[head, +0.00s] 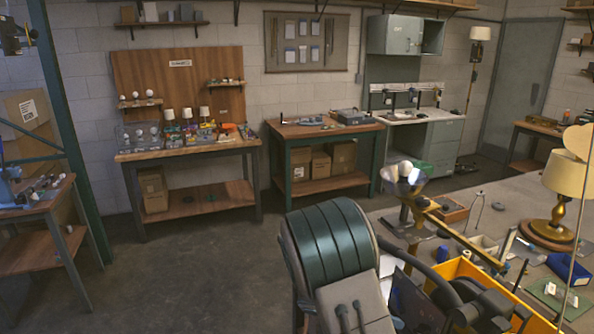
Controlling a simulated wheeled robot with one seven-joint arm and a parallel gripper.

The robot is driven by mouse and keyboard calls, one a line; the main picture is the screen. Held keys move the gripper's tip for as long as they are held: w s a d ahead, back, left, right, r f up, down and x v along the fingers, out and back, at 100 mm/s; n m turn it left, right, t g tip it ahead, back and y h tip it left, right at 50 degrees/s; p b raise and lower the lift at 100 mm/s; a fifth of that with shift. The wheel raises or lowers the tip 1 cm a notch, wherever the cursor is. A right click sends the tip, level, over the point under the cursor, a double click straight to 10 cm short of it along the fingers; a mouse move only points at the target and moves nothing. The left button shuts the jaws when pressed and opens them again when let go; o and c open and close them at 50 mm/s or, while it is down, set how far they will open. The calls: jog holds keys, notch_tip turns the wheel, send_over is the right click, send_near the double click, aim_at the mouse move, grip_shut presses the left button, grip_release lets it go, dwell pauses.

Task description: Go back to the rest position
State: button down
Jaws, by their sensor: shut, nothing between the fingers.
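My gripper cannot be made out in the head view. At the right, a brass table lamp (562,214) with a cream shade (569,172) stands upright on the near worktable. Left of it, a white bulb (405,169) sits in a clear, cone-like holder at the upper end of a brass-coloured arm (455,233). Several small white shades and bulbs stand on the wooden bench (190,150) by the back wall. Whether any loose lamp part lies behind the large dark items in front is hidden.
A dark green ribbed form (331,240) fills the lower middle. A yellow bin (462,270), a wooden box (450,210) and a green mat (556,296) are on the right worktable. A second bench (322,130) stands behind. The grey floor (190,270) at left is clear.

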jog(key=s+a+r+m+t+y+b, duration=0.1)
jog(key=s+a+r+m+t+y, duration=0.1)
jog(key=s+r+m+y, duration=0.4)
jog(key=s+a+r+m+t+y+b, duration=0.1)
jog(key=s+a+r+m+y, duration=0.4)
jog(key=s+m, duration=0.8)
notch_tip(320, 180, up, 3)
jog(key=m+t+y, duration=0.1)
jog(key=m, duration=0.3)
jog(key=shift+s+a+y, duration=0.2)
jog(key=shift+y, duration=0.2)
